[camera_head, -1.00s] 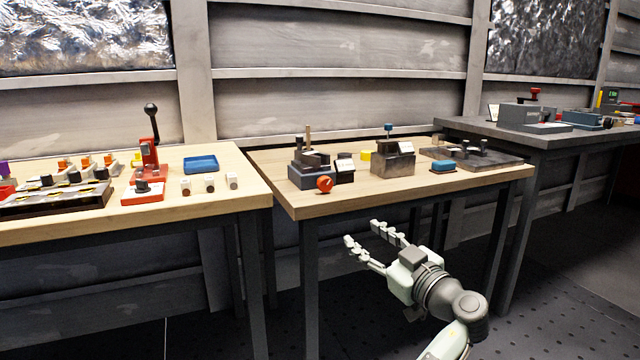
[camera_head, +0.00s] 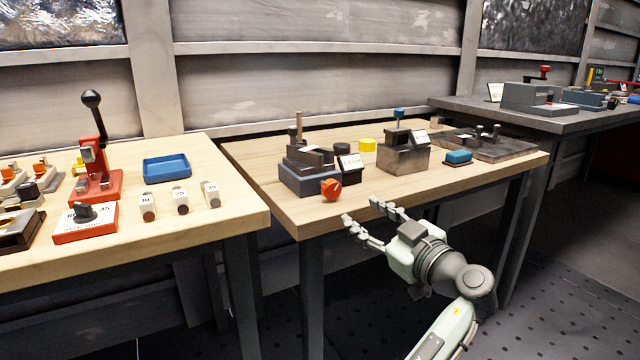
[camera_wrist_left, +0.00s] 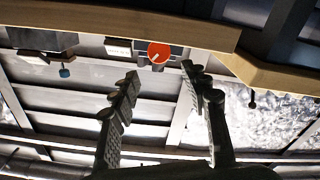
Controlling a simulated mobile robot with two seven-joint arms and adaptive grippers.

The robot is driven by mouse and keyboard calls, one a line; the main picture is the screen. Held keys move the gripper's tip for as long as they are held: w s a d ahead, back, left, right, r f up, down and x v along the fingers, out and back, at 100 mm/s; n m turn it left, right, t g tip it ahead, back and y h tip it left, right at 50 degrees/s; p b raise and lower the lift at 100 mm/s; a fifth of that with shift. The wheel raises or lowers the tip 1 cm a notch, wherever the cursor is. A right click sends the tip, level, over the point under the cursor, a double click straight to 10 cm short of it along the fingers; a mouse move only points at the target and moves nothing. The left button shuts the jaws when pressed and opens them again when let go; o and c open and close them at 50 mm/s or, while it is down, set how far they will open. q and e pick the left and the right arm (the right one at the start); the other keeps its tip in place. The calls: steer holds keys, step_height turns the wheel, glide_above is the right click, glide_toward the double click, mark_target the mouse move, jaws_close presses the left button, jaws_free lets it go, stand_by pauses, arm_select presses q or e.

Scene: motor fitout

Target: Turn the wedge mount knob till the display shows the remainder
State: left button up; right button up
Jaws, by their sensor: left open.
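The wedge mount (camera_head: 309,172) is a dark grey block fixture near the left front of the middle wooden table. Its round orange-red knob (camera_head: 331,188) faces the table's front edge. A small white display card (camera_head: 351,162) stands beside it; its writing is too small to read. My left gripper (camera_head: 361,212) is open and empty, in front of the table edge, a little right of and below the knob, apart from it. In the left wrist view the knob (camera_wrist_left: 158,52) shows a white pointer line and lies beyond the two spread fingers (camera_wrist_left: 160,85). My right gripper is not in view.
A left table has a red press (camera_head: 96,180). A gap separates the two wooden tables.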

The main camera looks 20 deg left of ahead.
mark_target(334, 192)
arm_select(q)
steer(key=p+x, duration=0.1)
steer(key=x, duration=0.4)
steer(key=p+x, duration=0.1)
steer(key=x, duration=0.5)
steer(key=shift+w+a+r, duration=0.1)
steer(key=shift+w+r, duration=0.1)
steer(key=shift+w, duration=0.05)
steer(key=shift+w+a+f, duration=0.1)
steer(key=shift+w+a, duration=0.2)
steer(key=shift+a, duration=0.15)
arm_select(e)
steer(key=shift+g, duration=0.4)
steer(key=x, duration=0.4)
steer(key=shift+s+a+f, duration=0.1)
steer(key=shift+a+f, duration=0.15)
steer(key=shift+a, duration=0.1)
arm_select(q)
steer(key=c, duration=0.9)
